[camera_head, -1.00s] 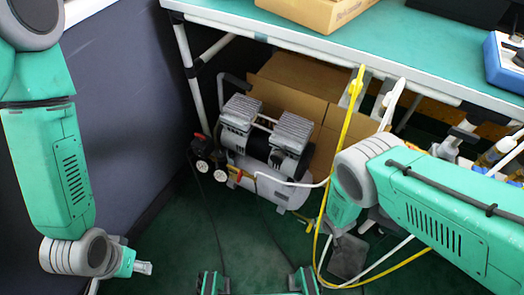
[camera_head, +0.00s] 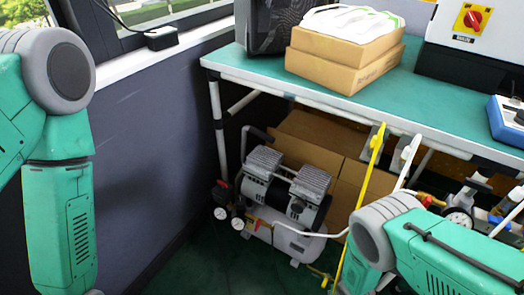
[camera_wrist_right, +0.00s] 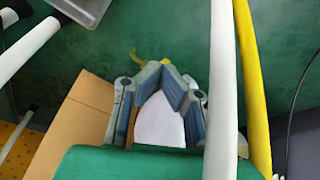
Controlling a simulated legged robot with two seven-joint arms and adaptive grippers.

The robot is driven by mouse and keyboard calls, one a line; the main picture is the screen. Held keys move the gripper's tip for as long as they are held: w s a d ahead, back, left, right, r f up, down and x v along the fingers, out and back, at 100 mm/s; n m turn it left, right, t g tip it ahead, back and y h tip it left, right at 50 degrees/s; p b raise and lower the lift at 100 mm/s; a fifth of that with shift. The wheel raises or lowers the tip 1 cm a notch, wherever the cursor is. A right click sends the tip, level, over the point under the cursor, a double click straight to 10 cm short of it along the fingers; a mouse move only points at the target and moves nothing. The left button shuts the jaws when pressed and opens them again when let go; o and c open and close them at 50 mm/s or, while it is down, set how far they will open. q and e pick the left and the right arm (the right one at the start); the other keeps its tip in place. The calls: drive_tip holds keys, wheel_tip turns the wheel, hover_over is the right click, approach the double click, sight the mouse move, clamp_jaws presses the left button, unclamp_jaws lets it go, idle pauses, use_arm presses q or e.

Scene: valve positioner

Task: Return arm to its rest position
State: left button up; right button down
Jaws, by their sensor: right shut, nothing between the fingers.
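My right arm (camera_head: 450,255) shows at the lower right of the head view, green with a grey joint, its elbow in front of the bench's underside. Its gripper is below the head picture. In the right wrist view my right gripper (camera_wrist_right: 165,72) is shut and empty, its blue-grey fingers meeting in a point over the green floor. A white patch shows behind them. My left arm (camera_head: 62,225) hangs down at the left edge of the head view. Its lower end and gripper are cut off by the frame.
A compressor (camera_head: 285,200) stands beneath. A yellow hose (camera_head: 362,200) hangs close to my right elbow; yellow (camera_wrist_right: 255,90) and white (camera_wrist_right: 222,90) tubes pass beside the right gripper.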

use_arm(q)
wheel_tip(320, 180, up, 11)
drive_tip(key=p, duration=1)
drive_tip(key=shift+d, duration=0.25)
use_arm(e)
drive_tip(key=s+d+r, duration=0.1)
drive_tip(key=s+r, duration=0.4)
drive_tip(key=r, duration=0.8)
drive_tip(key=s+d+r+g, duration=0.1)
drive_tip(key=s+r, duration=0.5)
drive_tip(key=r, duration=0.7)
drive_tip(key=s+d+r+g, duration=0.1)
drive_tip(key=s+r, duration=0.5)
drive_tip(key=r, duration=0.7)
drive_tip(key=shift+d+n, duration=0.25)
drive_tip(key=shift+n, duration=0.15)
use_arm(q)
drive_tip(key=shift+d+r, duration=0.15)
drive_tip(key=shift+d, duration=0.2)
use_arm(e)
drive_tip(key=shift+w+d+f, duration=0.1)
drive_tip(key=shift+d+f, duration=0.05)
drive_tip(key=shift+d, duration=0.15)
use_arm(q)
drive_tip(key=shift+a, duration=0.25)
use_arm(e)
drive_tip(key=shift+a, duration=0.2)
use_arm(q)
drive_tip(key=shift+d, duration=0.1)
